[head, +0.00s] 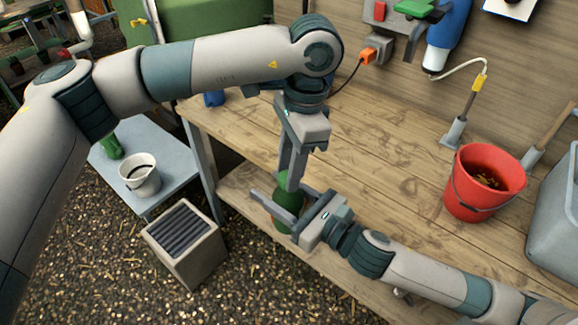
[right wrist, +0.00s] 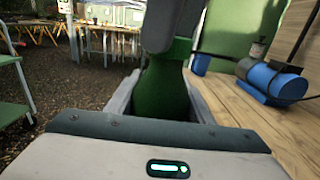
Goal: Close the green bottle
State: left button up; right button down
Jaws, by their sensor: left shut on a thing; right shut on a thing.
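My left gripper (head: 293,184) points down from above and is shut at the bottle's top. In the right wrist view its grey fingers (right wrist: 172,25) hide most of that top. A brighter green band (right wrist: 181,48) shows beside the fingers, probably the cap. I cannot tell how far the cap is seated.
A red bucket (head: 467,203) and a grey bin (head: 556,225) stand on the right of the bench (head: 400,165). A small side table (head: 176,168) at left bears a white pail (head: 140,180) and a green object (head: 110,145).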

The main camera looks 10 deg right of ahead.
pick_arm(q)
jog(key=shift+m, duration=0.4)
jog(key=o, duration=1)
jog(key=shift+r, duration=0.15)
jog(key=shift+r, duration=2.15)
jog(key=shift+n, duration=0.3)
jog(key=shift+c, duration=0.4)
